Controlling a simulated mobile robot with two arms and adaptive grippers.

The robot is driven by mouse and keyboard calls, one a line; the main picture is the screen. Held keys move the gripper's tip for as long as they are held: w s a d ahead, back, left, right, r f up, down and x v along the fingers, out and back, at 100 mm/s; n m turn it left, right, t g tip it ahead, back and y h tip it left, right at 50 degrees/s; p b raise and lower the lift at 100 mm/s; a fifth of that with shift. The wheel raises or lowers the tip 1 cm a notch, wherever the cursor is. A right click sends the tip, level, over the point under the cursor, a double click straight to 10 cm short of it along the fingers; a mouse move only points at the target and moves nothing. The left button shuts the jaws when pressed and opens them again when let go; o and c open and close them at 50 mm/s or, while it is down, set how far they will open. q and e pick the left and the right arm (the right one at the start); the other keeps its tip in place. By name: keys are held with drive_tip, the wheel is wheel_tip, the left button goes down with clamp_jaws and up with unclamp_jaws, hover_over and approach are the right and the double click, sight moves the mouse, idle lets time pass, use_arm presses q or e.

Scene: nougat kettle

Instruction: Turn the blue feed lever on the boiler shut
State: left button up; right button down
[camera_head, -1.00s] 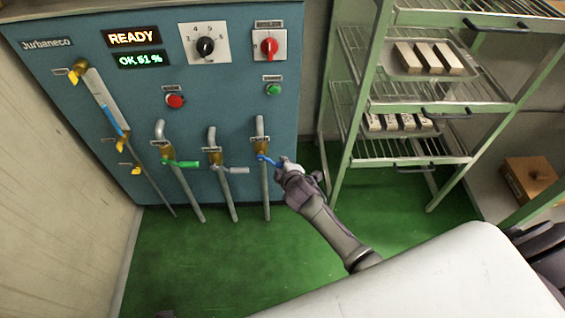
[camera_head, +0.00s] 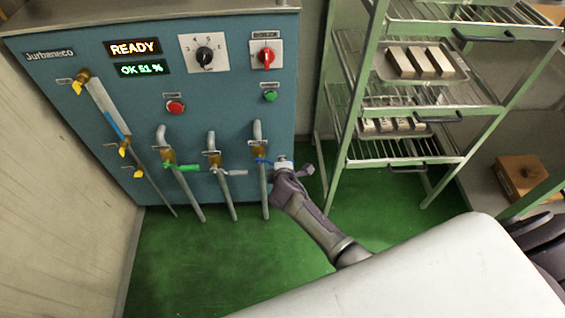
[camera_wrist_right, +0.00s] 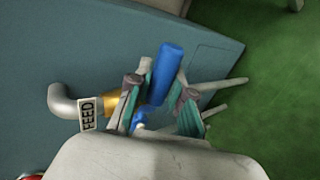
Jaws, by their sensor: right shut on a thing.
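The blue feed lever (camera_head: 263,160) sits on the brass valve of the rightmost pipe on the boiler (camera_head: 130,95) front. It points to the right, roughly level in the head view. In the right wrist view the blue lever (camera_wrist_right: 165,75) lies between the two fingers of my right gripper (camera_wrist_right: 158,100). My right gripper (camera_head: 284,166) is shut on the lever in front of the panel, and its fingers partly hide the lever's end. My left gripper is not in view.
A green lever (camera_head: 182,167) and a grey lever (camera_head: 235,172) are on the pipes to the left. A rack (camera_head: 400,160) with trays of bars stands close on the right of my right gripper. The green floor (camera_head: 200,255) is clear.

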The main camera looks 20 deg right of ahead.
drive_tip(key=c, duration=1)
unclamp_jaws()
drive_tip(key=shift+c, duration=0.2)
drive_tip(key=shift+s+a, duration=0.1)
drive_tip(key=shift+s+r, duration=0.15)
drive_tip(key=shift+s, duration=0.05)
drive_tip(key=v, duration=1.1)
drive_tip(key=shift+s+a, duration=0.1)
drive_tip(key=shift+s, duration=0.05)
